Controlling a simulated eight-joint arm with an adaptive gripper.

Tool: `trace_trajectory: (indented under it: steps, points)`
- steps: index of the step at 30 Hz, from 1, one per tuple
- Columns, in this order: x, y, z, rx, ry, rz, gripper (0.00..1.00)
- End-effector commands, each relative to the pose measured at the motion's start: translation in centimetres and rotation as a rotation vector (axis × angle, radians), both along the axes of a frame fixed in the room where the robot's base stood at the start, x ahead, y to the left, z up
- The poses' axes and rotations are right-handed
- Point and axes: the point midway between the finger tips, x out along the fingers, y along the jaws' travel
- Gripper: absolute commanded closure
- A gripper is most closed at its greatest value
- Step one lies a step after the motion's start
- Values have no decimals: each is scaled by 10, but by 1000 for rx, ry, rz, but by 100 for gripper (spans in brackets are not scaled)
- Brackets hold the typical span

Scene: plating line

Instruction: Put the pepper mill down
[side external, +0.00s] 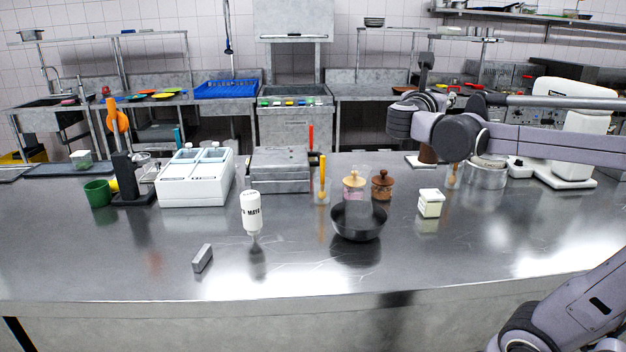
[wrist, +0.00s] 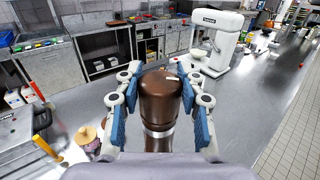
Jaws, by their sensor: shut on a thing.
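The pepper mill (wrist: 160,95) is dark brown with a rounded top and a pale metal band lower down. In the wrist view it stands between the blue-padded fingers of my gripper (wrist: 158,104), which is shut on it from both sides. In the side view a brown part of the mill (side external: 428,154) shows below my arm, over the back right of the steel counter (side external: 320,265). My arm hides its upper part and most of my gripper there. I cannot tell whether its base touches the counter.
A pan (side external: 487,174) and a white mixer-like machine (side external: 570,150) stand to the mill's right. A small cream box (side external: 430,204), a dark bowl (side external: 358,222), a brown-lidded jar (side external: 382,186) and a mayo bottle (side external: 251,213) stand nearer the front. The front right counter is clear.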

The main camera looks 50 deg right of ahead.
Motion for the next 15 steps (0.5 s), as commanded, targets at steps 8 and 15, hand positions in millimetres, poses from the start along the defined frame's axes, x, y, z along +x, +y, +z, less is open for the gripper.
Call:
trace_trajectory:
  steps: [8, 15]
  points:
    - [-100, -3, -10, -1, 1, -251, 100]
    - [-151, 3, -18, -2, 1, -383, 100]
